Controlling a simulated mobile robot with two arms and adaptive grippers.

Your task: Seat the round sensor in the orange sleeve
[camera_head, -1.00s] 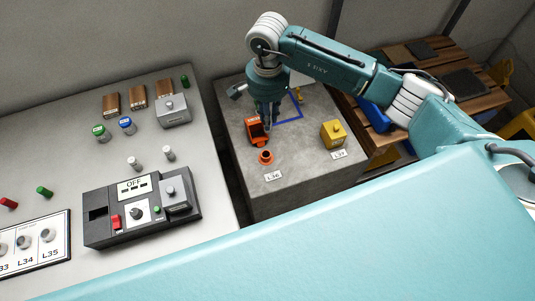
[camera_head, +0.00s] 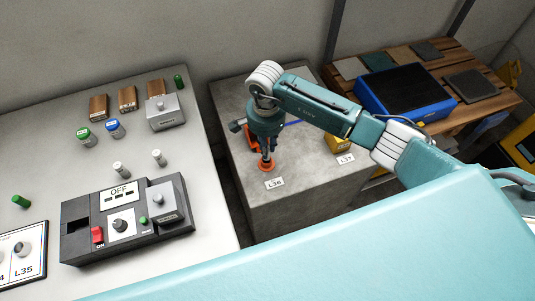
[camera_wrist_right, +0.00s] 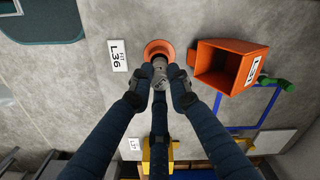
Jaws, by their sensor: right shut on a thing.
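The orange sleeve (camera_head: 267,167) stands on the grey concrete block behind the L36 label. It also shows in the wrist view (camera_wrist_right: 153,46) as a round orange flange. My right gripper (camera_head: 267,154) points down right over the sleeve. In the wrist view its fingers (camera_wrist_right: 161,88) are shut on the grey round sensor (camera_wrist_right: 160,70). The sensor's far end overlaps the sleeve's middle in that view. I cannot tell whether it is inside the sleeve or just above it. My left gripper is not in view.
An open orange box (camera_wrist_right: 228,67) stands close beside the sleeve. A yellow block (camera_head: 338,145) sits near the L37 label, partly behind my arm. A black control box (camera_head: 125,224) and several small parts occupy the table at left. The block's front area is bare.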

